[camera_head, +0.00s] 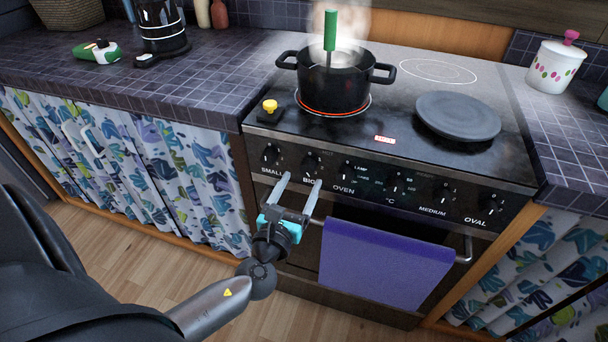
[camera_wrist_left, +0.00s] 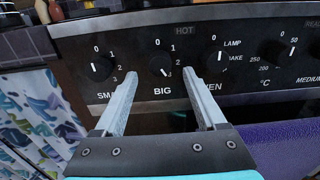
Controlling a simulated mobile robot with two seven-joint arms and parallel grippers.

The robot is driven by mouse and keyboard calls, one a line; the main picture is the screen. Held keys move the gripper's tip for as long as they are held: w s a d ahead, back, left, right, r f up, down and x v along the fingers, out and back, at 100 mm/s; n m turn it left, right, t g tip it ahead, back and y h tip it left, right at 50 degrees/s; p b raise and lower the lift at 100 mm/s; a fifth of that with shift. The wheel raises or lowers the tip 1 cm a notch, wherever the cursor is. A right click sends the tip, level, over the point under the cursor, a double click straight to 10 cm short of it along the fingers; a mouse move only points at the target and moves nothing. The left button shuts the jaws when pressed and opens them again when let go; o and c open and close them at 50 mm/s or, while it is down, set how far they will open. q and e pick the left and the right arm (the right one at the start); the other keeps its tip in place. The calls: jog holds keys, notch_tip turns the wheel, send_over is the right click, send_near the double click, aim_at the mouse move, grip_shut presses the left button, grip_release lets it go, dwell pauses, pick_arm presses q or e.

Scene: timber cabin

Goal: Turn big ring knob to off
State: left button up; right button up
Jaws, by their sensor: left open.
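The knob marked BIG (camera_wrist_left: 160,63) is a black dial on the oven's front panel, with a 0 above it. Its white mark appears to point to the lower right, away from the 0. In the head view the BIG knob (camera_head: 309,170) is partly covered by my fingers. My left gripper (camera_head: 301,180) is open and empty, with its two fingers pointing at the panel. In the left wrist view the fingers (camera_wrist_left: 160,74) lie either side of the BIG knob, seemingly just short of it. My right gripper is not in view.
A steaming black pot (camera_head: 335,82) with a green-handled utensil stands on a glowing red ring. The SMALL knob (camera_wrist_left: 98,66) and OVEN knob (camera_wrist_left: 218,61) flank the BIG one. A purple towel (camera_head: 385,262) hangs on the oven rail. A yellow-topped timer (camera_head: 269,110) sits on the stove's left edge.

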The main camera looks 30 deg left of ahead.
aim_at(306, 172)
pick_arm(q)
jog(key=shift+x, duration=1.65)
grip_shut()
